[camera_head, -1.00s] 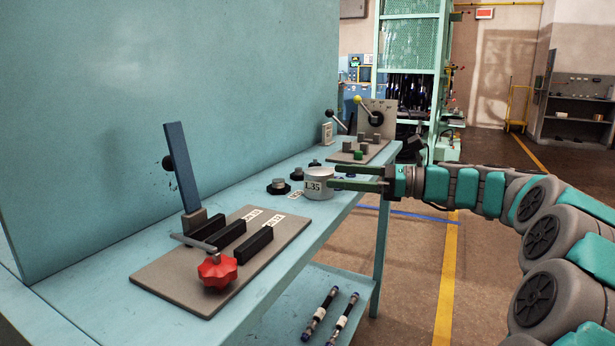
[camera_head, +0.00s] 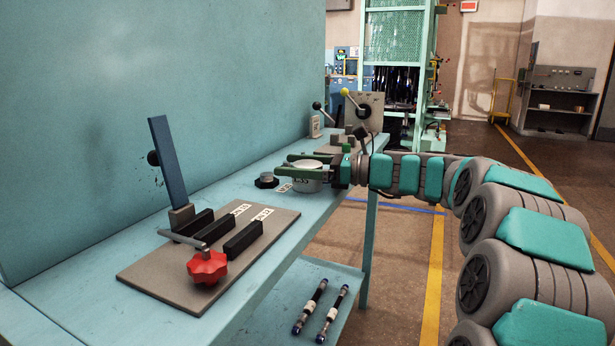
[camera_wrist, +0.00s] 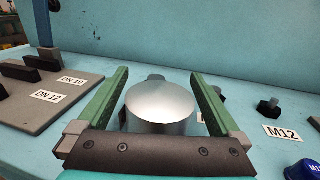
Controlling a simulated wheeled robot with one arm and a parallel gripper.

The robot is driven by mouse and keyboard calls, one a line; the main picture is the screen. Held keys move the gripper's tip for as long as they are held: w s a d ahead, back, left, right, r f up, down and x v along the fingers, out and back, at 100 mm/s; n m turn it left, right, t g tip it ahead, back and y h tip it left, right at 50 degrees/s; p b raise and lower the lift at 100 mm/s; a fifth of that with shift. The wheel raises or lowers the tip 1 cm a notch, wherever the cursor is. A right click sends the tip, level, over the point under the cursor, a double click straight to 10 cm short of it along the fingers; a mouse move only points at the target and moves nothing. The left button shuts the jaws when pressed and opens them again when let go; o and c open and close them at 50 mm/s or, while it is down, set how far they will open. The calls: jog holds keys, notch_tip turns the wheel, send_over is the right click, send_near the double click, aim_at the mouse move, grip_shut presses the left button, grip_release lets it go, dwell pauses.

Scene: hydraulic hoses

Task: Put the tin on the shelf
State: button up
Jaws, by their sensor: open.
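The tin (camera_head: 307,178) is a short silvery-white can with a label on its side. It stands upright on the light-blue bench top (camera_head: 262,218), near the front edge. My gripper (camera_head: 296,160) is open, with its green fingers reaching over the bench around the tin. In the wrist view the tin (camera_wrist: 160,105) sits between the two open fingers (camera_wrist: 160,100), with a gap on each side. The lower shelf (camera_head: 325,285) of the bench is partly visible and carries two dark hoses (camera_head: 322,308) with metal ends.
A grey plate (camera_head: 215,250) with black blocks, a blue lever (camera_head: 168,160) and a red knob (camera_head: 207,267) lies left of the tin. Dark bolts (camera_head: 266,180) and an M12 label (camera_wrist: 282,133) are close by. A lever fixture (camera_head: 362,108) stands behind. The blue back panel bounds the bench.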

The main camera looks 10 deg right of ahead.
jog(key=shift+c, duration=0.2)
jog(key=c, duration=1.4)
